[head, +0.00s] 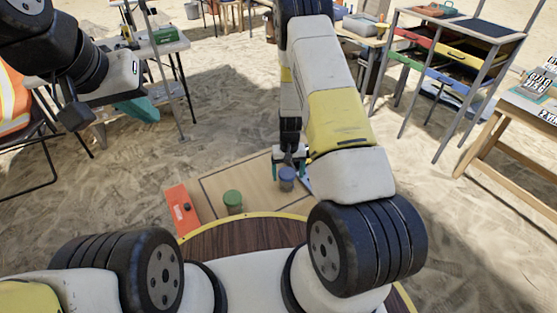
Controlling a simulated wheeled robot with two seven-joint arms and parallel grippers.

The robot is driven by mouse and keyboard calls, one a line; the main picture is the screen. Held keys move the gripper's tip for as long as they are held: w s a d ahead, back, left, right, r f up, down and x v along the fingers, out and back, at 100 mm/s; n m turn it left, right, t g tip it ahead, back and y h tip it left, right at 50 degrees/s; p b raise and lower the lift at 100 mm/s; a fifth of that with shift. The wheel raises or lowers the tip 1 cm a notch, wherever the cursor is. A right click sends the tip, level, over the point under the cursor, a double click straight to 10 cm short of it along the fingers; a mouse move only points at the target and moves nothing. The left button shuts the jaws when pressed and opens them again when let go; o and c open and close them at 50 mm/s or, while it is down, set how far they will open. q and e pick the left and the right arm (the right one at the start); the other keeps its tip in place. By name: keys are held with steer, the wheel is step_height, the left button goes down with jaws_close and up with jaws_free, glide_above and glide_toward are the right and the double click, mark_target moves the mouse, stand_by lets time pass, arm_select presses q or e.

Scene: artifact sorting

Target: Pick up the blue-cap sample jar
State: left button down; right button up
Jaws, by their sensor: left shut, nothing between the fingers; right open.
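The blue-cap sample jar (287,180) stands upright on a low tan wooden table in the middle of the head view. My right gripper (289,163) points down just above it and is open, with its teal fingers on either side of the cap. I cannot tell whether the fingers touch the jar. My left gripper (139,107) is raised at the upper left, away from the jars. It is shut and empty.
A green-cap jar (233,202) stands left of the blue one. A rack with coloured drawers (455,68) and a wooden table (515,110) stand at right. Open sand (215,110) lies behind.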

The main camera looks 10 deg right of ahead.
steer(key=f, duration=0.5)
steer(key=shift+a, duration=0.25)
steer(key=c, duration=1.5)
